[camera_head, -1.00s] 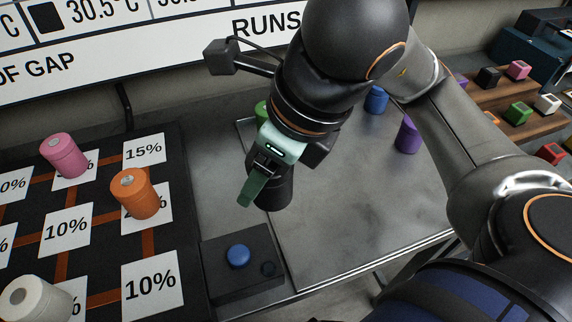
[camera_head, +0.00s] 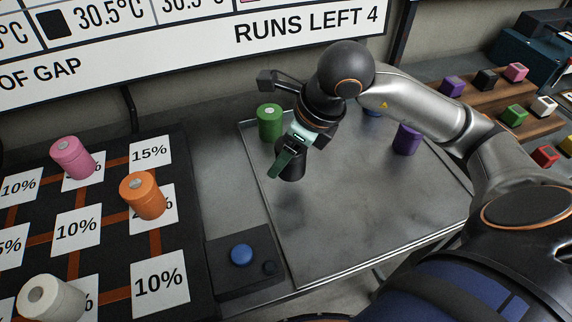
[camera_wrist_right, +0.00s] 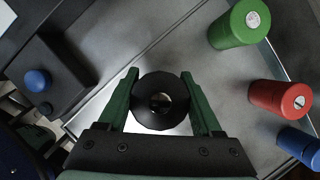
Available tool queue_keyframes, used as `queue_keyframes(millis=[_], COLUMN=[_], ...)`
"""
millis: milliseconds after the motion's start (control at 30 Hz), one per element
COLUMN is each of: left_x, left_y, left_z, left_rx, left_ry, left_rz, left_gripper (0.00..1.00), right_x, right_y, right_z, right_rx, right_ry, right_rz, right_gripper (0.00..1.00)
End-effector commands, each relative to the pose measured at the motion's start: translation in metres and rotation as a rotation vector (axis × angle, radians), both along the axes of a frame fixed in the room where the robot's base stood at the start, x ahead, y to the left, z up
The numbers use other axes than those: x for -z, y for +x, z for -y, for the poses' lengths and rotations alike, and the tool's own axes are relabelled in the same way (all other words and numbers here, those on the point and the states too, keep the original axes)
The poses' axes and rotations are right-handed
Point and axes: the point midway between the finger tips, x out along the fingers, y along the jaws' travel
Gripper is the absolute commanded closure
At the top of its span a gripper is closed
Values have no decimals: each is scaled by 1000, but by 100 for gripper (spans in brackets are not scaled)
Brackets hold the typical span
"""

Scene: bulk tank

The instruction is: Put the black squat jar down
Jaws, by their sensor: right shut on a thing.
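The black squat jar (camera_head: 291,169) is between the fingers of my right gripper (camera_head: 285,158), over the left part of the metal tray (camera_head: 372,207). In the right wrist view my right gripper (camera_wrist_right: 161,95) has its green fingers on both sides of the black squat jar (camera_wrist_right: 160,103), shut on it. The jar looks upright. I cannot tell whether its base touches the tray. My left gripper is not in view.
A green jar (camera_head: 269,123) stands just behind; a purple jar (camera_head: 407,139) stands at the tray's right. A red jar (camera_wrist_right: 281,97) shows in the wrist view. A blue button box (camera_head: 241,255) sits front left. The tray's front middle is clear.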

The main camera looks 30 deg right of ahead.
Motion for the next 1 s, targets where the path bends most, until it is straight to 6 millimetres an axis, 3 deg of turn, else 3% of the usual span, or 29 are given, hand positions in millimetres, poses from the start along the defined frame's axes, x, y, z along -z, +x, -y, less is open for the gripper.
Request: queue_keyframes(millis=[300, 733, 767, 1000], left_x=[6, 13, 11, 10], left_y=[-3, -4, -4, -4], left_z=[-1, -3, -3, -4], left_rx=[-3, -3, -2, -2], left_ry=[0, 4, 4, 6], left_rz=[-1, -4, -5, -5], left_gripper=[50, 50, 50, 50], right_x=[38, 45, 43, 43], right_y=[6, 6, 6, 6], right_z=[6, 6, 6, 6], right_rx=[-1, -1, -1, -1], right_ry=[-1, -2, -1, -1], right_rz=[-1, 2, 1, 1], right_gripper=[97, 97, 30, 4])
